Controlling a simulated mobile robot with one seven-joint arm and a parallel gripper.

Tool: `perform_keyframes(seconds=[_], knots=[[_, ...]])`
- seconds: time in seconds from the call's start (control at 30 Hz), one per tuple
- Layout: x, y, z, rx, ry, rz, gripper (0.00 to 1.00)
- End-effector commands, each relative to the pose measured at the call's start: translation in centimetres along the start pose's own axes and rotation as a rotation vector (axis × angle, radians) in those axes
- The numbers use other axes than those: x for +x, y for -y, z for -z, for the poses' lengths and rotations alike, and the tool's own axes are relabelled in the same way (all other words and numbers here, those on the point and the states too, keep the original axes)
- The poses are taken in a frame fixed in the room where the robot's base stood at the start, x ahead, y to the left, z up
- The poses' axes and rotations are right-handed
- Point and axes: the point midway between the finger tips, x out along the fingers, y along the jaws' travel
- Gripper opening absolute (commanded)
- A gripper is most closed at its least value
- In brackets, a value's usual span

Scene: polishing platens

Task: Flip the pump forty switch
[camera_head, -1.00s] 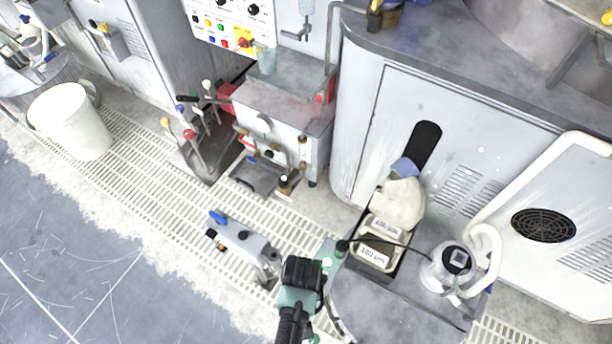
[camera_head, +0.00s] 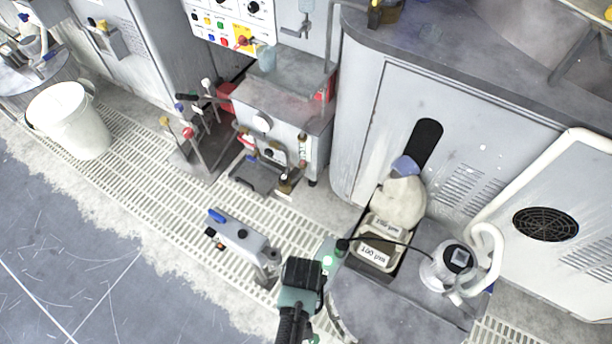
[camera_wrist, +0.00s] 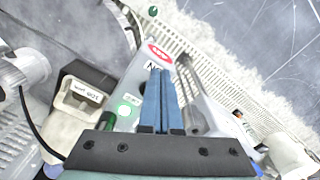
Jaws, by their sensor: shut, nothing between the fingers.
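My gripper (camera_wrist: 161,72) shows in the wrist view with its two blue fingers together and nothing between them. The fingers lie over a narrow grey box (camera_wrist: 128,86) with a red oval label (camera_wrist: 159,52), a partly hidden "No" plate and a lit green round button (camera_wrist: 124,110). In the head view the same lit green button (camera_head: 328,261) shows just right of my dark gripper body, which hides much of the box. Which part is the pump forty switch I cannot tell, nor whether the fingertips touch the box.
Labelled tubs (camera_head: 374,256), a white bottle with a blue cap (camera_head: 401,198) and a white jug-like vessel (camera_head: 446,268) stand to the right. A grey pedal-like unit (camera_head: 240,238) is on the floor grating at left. A black cable crosses near the box.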

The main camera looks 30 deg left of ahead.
Motion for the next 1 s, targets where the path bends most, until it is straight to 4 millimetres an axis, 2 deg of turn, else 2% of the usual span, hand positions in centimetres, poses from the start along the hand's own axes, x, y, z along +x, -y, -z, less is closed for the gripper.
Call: perform_keyframes(seconds=[1.0], knots=[[1.6,0.0,0.1,-0.001,-0.004,0.0,0.0]])
